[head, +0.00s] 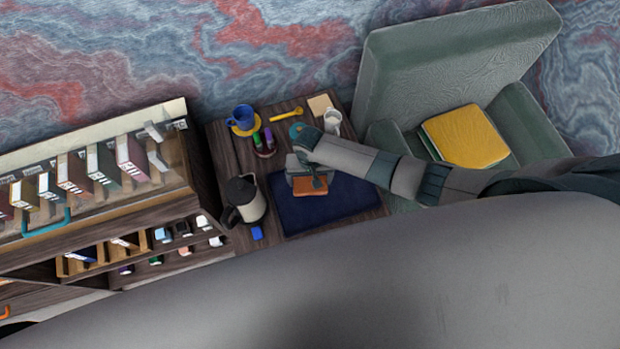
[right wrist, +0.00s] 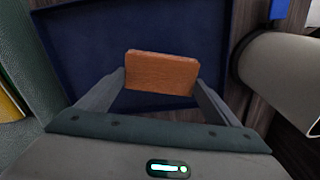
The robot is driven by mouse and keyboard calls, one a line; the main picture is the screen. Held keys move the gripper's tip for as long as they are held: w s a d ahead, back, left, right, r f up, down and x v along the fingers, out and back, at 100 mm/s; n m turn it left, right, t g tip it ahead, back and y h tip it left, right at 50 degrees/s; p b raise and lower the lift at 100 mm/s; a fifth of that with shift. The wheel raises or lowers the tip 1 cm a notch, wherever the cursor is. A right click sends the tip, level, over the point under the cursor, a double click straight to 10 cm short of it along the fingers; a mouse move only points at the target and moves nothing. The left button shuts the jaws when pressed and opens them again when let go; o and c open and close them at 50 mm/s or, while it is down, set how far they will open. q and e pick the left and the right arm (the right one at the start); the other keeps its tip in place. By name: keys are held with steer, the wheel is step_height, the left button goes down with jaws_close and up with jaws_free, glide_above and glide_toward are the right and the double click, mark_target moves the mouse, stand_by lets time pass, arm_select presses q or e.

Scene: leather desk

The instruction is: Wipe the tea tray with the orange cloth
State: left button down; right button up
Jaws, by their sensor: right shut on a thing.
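The tea tray (head: 325,208) is a dark blue rectangle lying on a dark wooden table. The orange cloth (head: 311,185) is a small folded block over the upper part of the tray in the head view. My right gripper (head: 308,180) is shut on it. In the right wrist view the orange cloth (right wrist: 162,74) sits between the two fingertips of my right gripper (right wrist: 161,82), with the blue tray (right wrist: 85,50) behind it. I cannot tell whether the cloth touches the tray. My left gripper is not in view.
A kettle (head: 244,200) stands left of the tray, near a small blue block (head: 257,233). A blue cup (head: 243,115), markers (head: 257,140), a yellow spoon-like item (head: 287,114) and a white mug (head: 333,120) stand behind. A green armchair (head: 430,70) is at right, a bookshelf (head: 100,205) at left.

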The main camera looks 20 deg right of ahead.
steer(key=shift+r, duration=0.6)
steer(key=shift+r, duration=0.15)
steer(key=shift+r, duration=1.4)
